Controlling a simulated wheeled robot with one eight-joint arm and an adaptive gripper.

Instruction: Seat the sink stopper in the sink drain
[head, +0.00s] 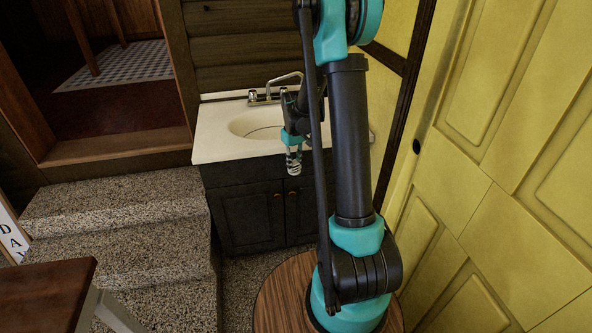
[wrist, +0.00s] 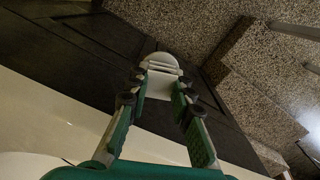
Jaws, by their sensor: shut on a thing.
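My gripper (head: 293,157) is in front of the sink counter's front edge, pointing down. In the wrist view my gripper (wrist: 160,88) is shut on a pale, ridged piece with a rounded end, which I take to be the sink stopper (wrist: 158,64). In the head view the stopper (head: 294,169) shows small and light below the fingers, in front of the dark cabinet. The oval sink basin (head: 243,124) is set in the white counter, behind my gripper. The sink drain cannot be made out; my arm covers part of the basin.
A faucet (head: 268,94) stands at the counter's back edge. The dark cabinet (head: 247,215) is under the white counter (head: 212,139). Speckled steps (head: 120,215) lie to the left, a yellow panelled door (head: 510,170) to the right. A wooden table corner (head: 45,295) is at lower left.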

